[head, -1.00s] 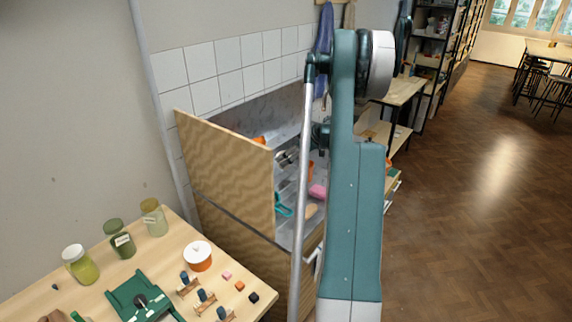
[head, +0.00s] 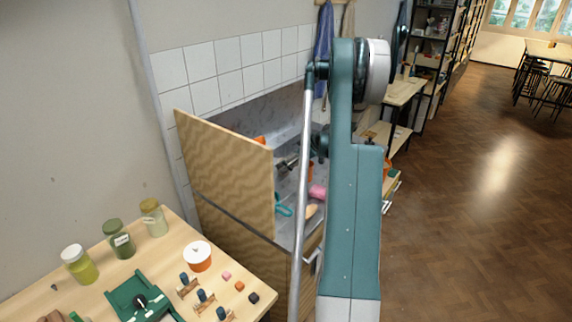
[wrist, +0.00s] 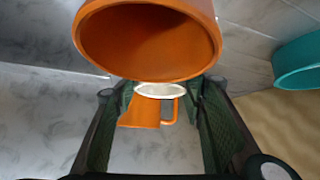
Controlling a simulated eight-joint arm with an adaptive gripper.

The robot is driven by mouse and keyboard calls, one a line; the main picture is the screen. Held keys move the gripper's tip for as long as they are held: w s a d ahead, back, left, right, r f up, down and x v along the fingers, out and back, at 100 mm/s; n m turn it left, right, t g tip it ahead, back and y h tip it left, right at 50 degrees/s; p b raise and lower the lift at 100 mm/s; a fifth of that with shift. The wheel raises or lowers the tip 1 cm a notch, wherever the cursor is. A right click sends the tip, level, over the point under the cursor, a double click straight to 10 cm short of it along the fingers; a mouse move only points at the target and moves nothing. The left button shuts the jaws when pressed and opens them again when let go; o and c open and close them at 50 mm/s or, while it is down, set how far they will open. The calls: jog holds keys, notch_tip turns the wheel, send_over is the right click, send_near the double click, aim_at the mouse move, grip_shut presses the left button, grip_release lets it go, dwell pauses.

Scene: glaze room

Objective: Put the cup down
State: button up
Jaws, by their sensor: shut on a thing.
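In the wrist view, a small orange cup (wrist: 142,112) with a pale rim and a handle on its right sits between the two dark fingers of my gripper (wrist: 160,95). The fingers are shut on it. A bigger orange vessel (wrist: 148,42) with a round opening fills the top of the wrist view and partly hides the fingertip area. Grey surface shows below the cup; I cannot tell whether the cup touches it. In the head view my arm hides most of the gripper and cup.
A teal vessel (wrist: 298,62) lies at the right of the wrist view. In the head view, a wooden panel (head: 228,170) screens the grey-lined recess, where a pink item (head: 318,191) lies.

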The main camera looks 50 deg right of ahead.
jog(key=o, duration=1)
jog(key=shift+f, duration=0.1)
jog(key=shift+s+r, duration=0.15)
jog(key=shift+r, duration=0.15)
jog(key=p+v, duration=0.1)
jog(key=v, duration=1)
jog(key=shift+s+d+r, duration=0.1)
jog(key=shift+s+r, duration=0.1)
jog(key=shift+s, duration=0.05)
jog(key=shift+o, duration=0.4)
